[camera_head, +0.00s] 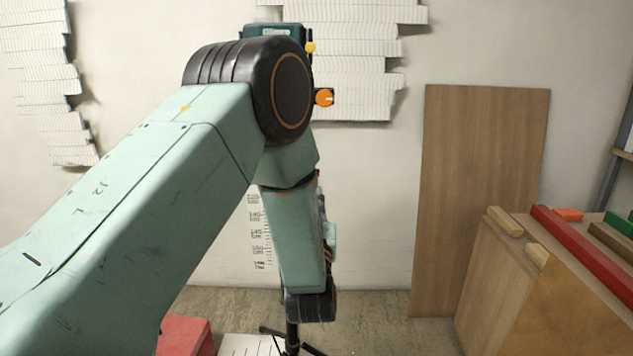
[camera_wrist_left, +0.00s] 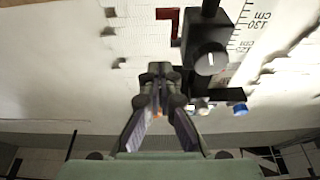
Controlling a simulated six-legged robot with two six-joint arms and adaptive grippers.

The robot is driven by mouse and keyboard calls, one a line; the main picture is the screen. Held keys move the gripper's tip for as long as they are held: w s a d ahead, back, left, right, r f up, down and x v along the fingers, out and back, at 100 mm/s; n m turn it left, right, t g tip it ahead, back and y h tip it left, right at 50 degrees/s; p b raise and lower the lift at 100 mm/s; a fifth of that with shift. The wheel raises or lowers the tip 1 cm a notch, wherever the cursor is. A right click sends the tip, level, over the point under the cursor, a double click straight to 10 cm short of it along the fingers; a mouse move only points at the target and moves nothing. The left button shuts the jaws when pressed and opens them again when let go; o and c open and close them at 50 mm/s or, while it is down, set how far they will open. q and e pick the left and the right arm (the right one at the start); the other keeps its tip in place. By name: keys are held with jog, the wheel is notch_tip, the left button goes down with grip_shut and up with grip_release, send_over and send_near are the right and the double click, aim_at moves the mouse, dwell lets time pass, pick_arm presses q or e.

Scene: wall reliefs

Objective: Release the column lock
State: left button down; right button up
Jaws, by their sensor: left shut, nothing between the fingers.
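My left arm crosses the head view from the left, and its forearm hangs in front of the column, hiding most of it and the gripper. In the left wrist view my left gripper (camera_wrist_left: 160,72) is shut and empty. Just right of its fingertips is a black housing (camera_wrist_left: 205,40) with a round grey knob (camera_wrist_left: 210,63); a blue knob (camera_wrist_left: 238,108) is lower right. I cannot tell whether the fingers touch the housing. In the head view an orange knob (camera_head: 325,97) and a yellow knob (camera_head: 310,47) show beside my elbow, near a teal device (camera_head: 275,31). Which knob is the lock is unclear.
White slatted reliefs (camera_head: 365,45) hang on the wall. A printed height scale (camera_head: 258,230) is behind my arm. Black stand legs (camera_head: 292,340) and a red block (camera_head: 185,335) are on the floor. A wooden board (camera_head: 480,190) leans at right, beside a wooden crate (camera_head: 500,270).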

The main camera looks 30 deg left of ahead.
pick_arm(q)
jog(key=w+a+b, duration=0.2)
jog(key=w+a, duration=0.3)
jog(key=w, duration=0.3)
jog(key=shift+w+a+b, duration=0.2)
jog(key=shift+w+b, duration=0.1)
jog(key=shift+b, duration=0.05)
jog(key=shift+w+a+f, duration=0.1)
jog(key=shift+w+a, duration=0.05)
jog(key=shift+w, duration=0.1)
dwell(0.3)
